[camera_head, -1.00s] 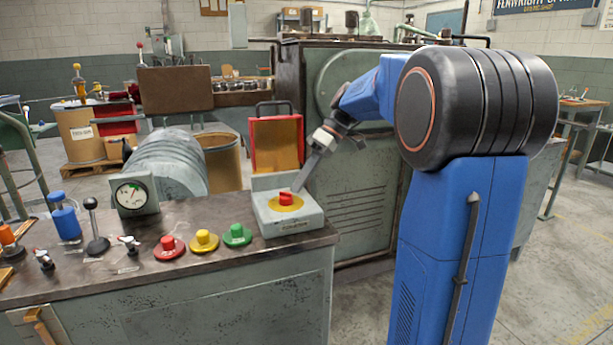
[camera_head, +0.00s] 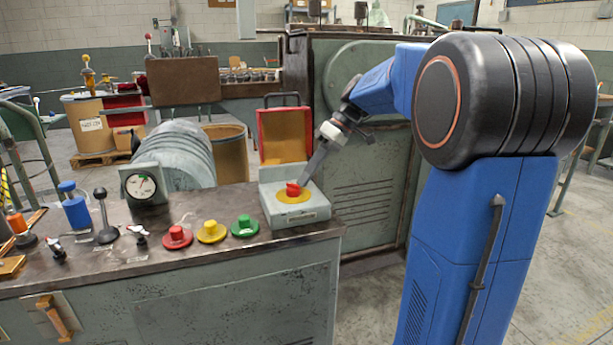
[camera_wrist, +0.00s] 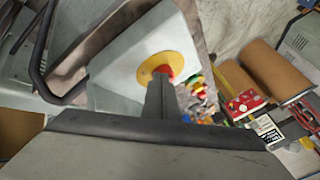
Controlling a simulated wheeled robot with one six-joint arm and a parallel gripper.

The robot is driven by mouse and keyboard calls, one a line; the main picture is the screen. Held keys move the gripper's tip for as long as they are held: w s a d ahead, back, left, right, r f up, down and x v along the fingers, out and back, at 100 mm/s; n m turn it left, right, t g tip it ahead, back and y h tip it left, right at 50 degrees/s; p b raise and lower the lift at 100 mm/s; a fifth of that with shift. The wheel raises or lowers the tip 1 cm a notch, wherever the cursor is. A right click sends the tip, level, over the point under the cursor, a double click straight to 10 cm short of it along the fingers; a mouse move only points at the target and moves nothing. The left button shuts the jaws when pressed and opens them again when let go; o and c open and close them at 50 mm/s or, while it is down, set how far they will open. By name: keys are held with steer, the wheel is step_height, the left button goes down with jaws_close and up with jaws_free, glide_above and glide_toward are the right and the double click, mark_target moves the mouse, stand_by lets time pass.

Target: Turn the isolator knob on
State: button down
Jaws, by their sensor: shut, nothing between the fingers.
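The isolator knob (camera_head: 292,189) is red and sits on a yellow disc (camera_head: 304,196) on top of a grey box (camera_head: 299,217) at the bench's right end. My gripper (camera_head: 304,183) is shut and empty. It slants down from the upper right, with its tip at the knob's right side. In the wrist view the knob (camera_wrist: 163,70) shows just beyond the tip of my gripper (camera_wrist: 161,82), which hides part of it. The tip seems to touch the knob or be very close; I cannot tell which.
Red (camera_head: 177,236), yellow (camera_head: 211,231) and green (camera_head: 244,226) buttons stand left of the box. A gauge (camera_head: 143,186) and a black-knobbed lever (camera_head: 105,215) are farther left. A red-framed open lid (camera_head: 284,135) rises behind the box. A large green-grey machine (camera_head: 370,180) stands behind my arm.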

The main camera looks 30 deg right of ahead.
mark_target(294, 191)
steer(key=shift+s+m+t, duration=0.3)
steer(key=shift+m+t, duration=0.2)
steer(key=shift+m, duration=0.3)
steer(key=m+t, duration=0.1)
steer(key=s+m+t+h, duration=0.1)
steer(key=m, duration=0.1)
steer(key=shift+s+a, duration=0.1)
steer(key=shift+a, duration=0.2)
steer(key=m, duration=0.1)
steer(key=m+t+h, duration=0.1)
steer(key=m, duration=0.1)
steer(key=s+a+m+t+h, duration=0.1)
steer(key=m, duration=0.1)
steer(key=shift+s, duration=0.1)
steer(key=m+h, duration=0.1)
steer(key=a+m+t+h, duration=0.1)
steer(key=m, duration=0.1)
steer(key=m+h, duration=0.1)
steer(key=m, duration=0.1)
steer(key=shift+s+a, duration=0.2)
steer(key=shift+s, duration=0.15)
steer(key=shift+a, duration=0.5)
